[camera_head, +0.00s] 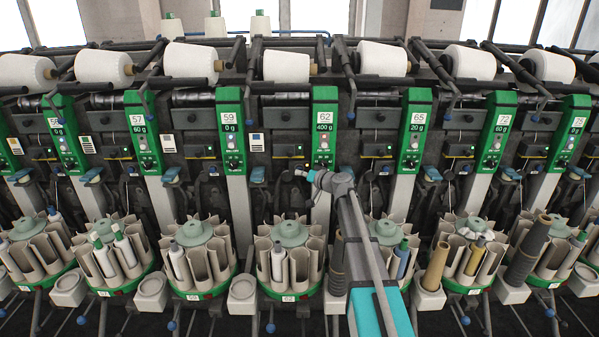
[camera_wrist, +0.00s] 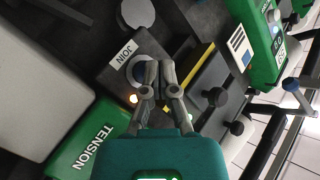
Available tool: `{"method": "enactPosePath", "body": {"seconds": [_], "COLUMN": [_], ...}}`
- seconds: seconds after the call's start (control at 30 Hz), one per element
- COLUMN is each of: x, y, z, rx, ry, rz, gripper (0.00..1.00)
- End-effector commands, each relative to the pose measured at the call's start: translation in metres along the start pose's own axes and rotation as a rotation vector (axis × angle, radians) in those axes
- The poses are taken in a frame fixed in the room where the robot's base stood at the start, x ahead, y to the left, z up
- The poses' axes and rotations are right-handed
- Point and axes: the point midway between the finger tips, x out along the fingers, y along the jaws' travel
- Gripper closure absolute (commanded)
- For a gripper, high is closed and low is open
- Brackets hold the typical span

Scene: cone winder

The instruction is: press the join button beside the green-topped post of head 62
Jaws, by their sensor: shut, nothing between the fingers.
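The green-topped post of head 62 (camera_head: 323,130) stands mid-picture in the head view, with a "62" label and a "400 g" display. My gripper (camera_head: 302,173) is in front of the machine face, just left of that post's lower part. In the wrist view, my gripper (camera_wrist: 158,66) is shut and empty. Its fingertips overlap the right side of a round join button (camera_wrist: 135,68) beside a white JOIN label (camera_wrist: 124,53). The fingers hide part of the button. I cannot tell whether they touch it.
Below the gripper in the head view is a round bobbin magazine (camera_head: 290,235). Neighbouring post 59 (camera_head: 231,130) stands left.

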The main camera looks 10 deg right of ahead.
Motion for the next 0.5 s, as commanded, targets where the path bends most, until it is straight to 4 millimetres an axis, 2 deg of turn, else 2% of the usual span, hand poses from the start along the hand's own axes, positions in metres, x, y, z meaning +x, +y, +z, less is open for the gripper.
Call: {"method": "enactPosePath", "body": {"seconds": [0.5], "x": [-0.0081], "y": [-0.0058], "z": [0.006], "rx": [0.0], "ry": [0.0], "rz": [0.0], "gripper": [1.0]}}
